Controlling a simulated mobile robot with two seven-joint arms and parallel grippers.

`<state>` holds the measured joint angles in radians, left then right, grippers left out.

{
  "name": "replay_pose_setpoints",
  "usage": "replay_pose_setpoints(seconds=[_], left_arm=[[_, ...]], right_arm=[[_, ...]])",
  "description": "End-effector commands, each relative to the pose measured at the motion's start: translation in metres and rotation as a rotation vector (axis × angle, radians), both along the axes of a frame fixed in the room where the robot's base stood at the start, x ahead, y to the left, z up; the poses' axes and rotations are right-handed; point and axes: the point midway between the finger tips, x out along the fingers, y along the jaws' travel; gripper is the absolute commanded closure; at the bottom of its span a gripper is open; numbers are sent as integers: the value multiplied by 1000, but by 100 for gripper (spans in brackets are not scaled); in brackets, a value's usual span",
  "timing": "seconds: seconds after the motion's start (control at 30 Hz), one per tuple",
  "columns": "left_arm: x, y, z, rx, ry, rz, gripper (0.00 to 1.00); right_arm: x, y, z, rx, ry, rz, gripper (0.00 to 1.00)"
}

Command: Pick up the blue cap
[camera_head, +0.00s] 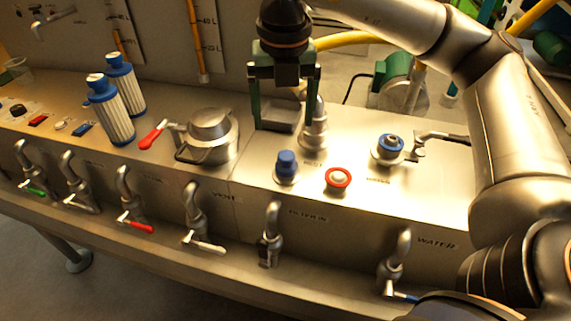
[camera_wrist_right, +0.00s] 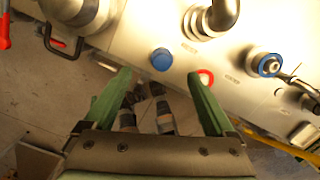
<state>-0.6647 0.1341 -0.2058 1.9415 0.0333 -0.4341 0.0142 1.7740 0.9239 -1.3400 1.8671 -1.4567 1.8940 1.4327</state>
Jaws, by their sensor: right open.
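The blue cap (camera_head: 287,165) sits upright on the steel bench top, near its front edge, just left of a red ring. It also shows in the right wrist view (camera_wrist_right: 162,59), just beyond and between the fingertips. My right gripper (camera_head: 284,118) points down, its two green fingers spread and nothing between them. It is above and behind the cap, apart from it. In the right wrist view the right gripper (camera_wrist_right: 158,76) is open. My left gripper is not in view.
The red ring (camera_head: 338,178) and a blue-ringed fitting (camera_head: 390,145) stand right of the cap. A metal pipe fitting (camera_head: 314,130) rises behind it. A lidded steel pot (camera_head: 210,130) and blue-white filter cartridges (camera_head: 110,110) are to the left. Several taps line the front face.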

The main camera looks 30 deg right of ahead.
Motion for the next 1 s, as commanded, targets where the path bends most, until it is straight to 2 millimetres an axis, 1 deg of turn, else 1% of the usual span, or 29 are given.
replay_pose_setpoints(seconds=[0.03,0.1,0.2,0.37,0.43,0.57,0.7,0.8,1.0], left_arm=[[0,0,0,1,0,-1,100],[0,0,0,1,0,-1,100],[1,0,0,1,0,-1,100],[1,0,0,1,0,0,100],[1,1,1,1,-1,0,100],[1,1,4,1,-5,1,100],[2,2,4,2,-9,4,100],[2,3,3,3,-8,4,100],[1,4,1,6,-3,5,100]], right_arm=[[0,-1,-11,0,4,1,10],[1,-2,-24,0,3,1,10],[3,-2,-36,1,2,2,10],[3,-2,-46,2,1,3,10],[1,-3,-54,2,4,3,10],[-4,-5,-74,1,4,4,10],[-2,-6,-91,3,3,3,10],[-1,-6,-96,4,1,3,10],[-1,-6,-97,3,1,3,10]])
